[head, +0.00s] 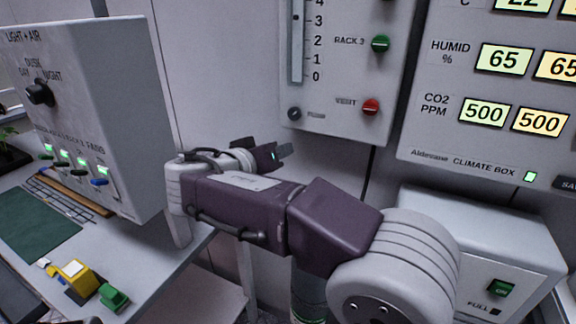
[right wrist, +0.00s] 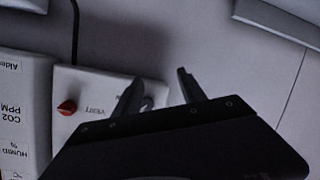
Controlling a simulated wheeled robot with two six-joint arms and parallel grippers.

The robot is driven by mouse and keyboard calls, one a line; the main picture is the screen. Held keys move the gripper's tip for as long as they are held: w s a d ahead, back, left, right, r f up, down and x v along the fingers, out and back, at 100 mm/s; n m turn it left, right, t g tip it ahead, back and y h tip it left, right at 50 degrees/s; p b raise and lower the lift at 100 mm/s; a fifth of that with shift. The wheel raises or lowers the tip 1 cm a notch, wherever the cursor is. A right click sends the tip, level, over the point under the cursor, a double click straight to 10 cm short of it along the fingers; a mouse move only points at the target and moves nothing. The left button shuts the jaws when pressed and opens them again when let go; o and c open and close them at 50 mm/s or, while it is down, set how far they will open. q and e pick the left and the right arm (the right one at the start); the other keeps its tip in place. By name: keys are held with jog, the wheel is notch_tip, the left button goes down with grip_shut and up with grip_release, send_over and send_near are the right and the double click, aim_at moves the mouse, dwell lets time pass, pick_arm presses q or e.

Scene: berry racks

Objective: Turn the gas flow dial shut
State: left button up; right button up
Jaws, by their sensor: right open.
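A small dark round dial (head: 294,113) sits at the lower left corner of the white gas panel (head: 342,60). The label beside it is too blurred to read, so I take it to be the flow dial. My right gripper (head: 279,152) is open and empty, just below and left of the dial in the head view. In the right wrist view, the dial (right wrist: 148,103) shows partly behind one finger of my right gripper (right wrist: 160,80). I cannot tell whether they touch. My left gripper is not in view.
A red VENT knob (head: 371,107) and a green RACK 3 knob (head: 380,43) are on the same panel. The climate box (head: 480,158) is to the right. A light and air box (head: 135,120) stands left, above a bench with a yellow block (head: 73,274).

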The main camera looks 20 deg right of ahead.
aim_at(293, 116)
notch_tip(293, 116, up, 6)
jog(key=s+a+m+t+h+b, duration=0.1)
jog(key=s+m+t+h+b, duration=0.15)
jog(key=m, duration=0.25)
jog(key=x, duration=0.9)
jog(key=shift+w+f, duration=0.2)
jog(key=shift+w, duration=0.05)
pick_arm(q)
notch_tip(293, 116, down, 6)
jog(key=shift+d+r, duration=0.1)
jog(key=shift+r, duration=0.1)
pick_arm(e)
jog(key=shift+c, duration=0.3)
grip_shut()
